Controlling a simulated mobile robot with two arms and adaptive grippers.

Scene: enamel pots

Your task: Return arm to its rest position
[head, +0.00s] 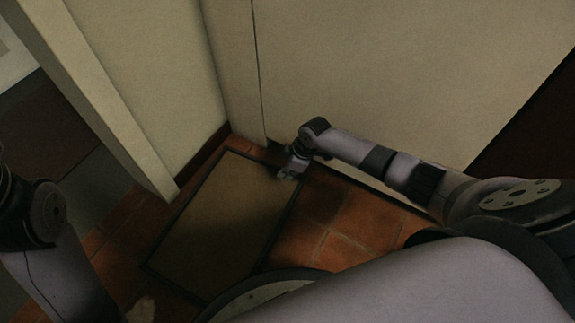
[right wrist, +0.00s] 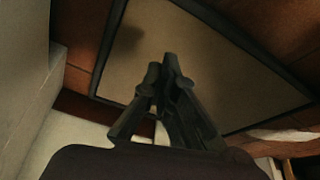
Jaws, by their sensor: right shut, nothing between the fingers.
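My right arm (head: 400,175) reaches in from the right in the head view. Its gripper (head: 286,176) hangs above the upper right edge of a floor mat, close to the pale wall. In the right wrist view my right gripper (right wrist: 163,68) is shut with its fingertips together and nothing between them. The mat lies beyond the fingers there. Part of my left arm (head: 45,230) shows at the left edge of the head view. Its gripper is out of view.
The tan mat (head: 215,230) with a dark border lies on reddish floor tiles (head: 325,205). A pale wall or door panel (head: 380,75) stands right behind my right arm. A pale upright panel (head: 110,110) is at the left. A dark area lies at the far right.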

